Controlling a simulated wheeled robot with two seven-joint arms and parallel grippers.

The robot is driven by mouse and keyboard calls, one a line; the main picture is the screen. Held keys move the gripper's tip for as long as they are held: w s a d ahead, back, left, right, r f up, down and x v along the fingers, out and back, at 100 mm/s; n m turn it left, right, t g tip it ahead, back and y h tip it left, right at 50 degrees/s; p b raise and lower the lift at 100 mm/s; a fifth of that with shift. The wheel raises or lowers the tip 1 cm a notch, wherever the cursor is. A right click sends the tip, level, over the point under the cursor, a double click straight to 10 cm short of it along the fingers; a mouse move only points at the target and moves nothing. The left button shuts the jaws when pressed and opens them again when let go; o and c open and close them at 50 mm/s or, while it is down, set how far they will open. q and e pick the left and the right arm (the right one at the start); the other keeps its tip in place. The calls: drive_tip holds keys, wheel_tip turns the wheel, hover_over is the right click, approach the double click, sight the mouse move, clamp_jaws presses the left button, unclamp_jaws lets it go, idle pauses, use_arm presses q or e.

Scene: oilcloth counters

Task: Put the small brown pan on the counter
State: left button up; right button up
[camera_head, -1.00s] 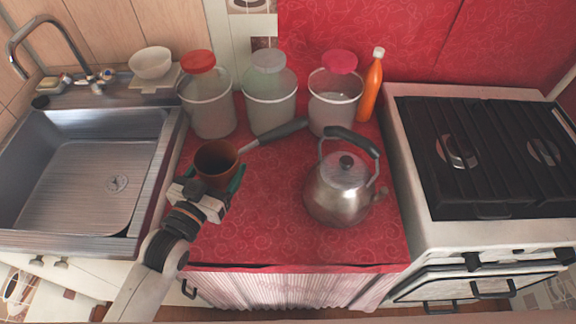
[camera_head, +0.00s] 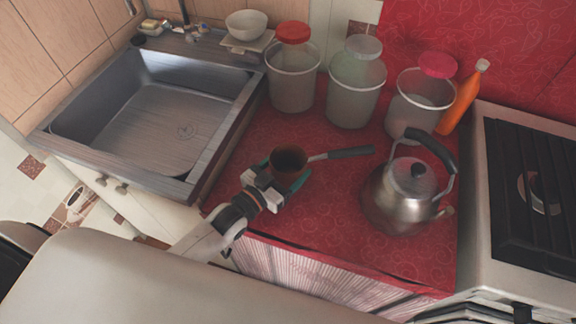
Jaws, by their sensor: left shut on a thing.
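The small brown pan (camera_head: 289,158) is at the middle of the head view, upright, with its dark-tipped handle pointing right toward the jars. My left gripper (camera_head: 283,178) has its fingers around the pan's near side and is shut on it. The pan is over the red oilcloth counter (camera_head: 300,222), left of the kettle; I cannot tell whether its base touches the cloth. My right gripper is not in view.
A steel kettle (camera_head: 405,195) stands to the right of the pan. Lidded jars (camera_head: 292,80) and an orange bottle (camera_head: 461,103) line the back. A sink (camera_head: 150,120) lies left, a stove (camera_head: 530,190) right. Free cloth lies in front of the pan.

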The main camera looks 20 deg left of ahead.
use_arm(q)
drive_tip(key=shift+r, duration=0.1)
drive_tip(key=o, duration=1.4)
drive_tip(key=shift+f, duration=0.2)
drive_tip(key=shift+o, duration=0.2)
drive_tip(key=shift+r, duration=0.25)
drive_tip(key=b+v, duration=0.1)
drive_tip(key=v, duration=1.1)
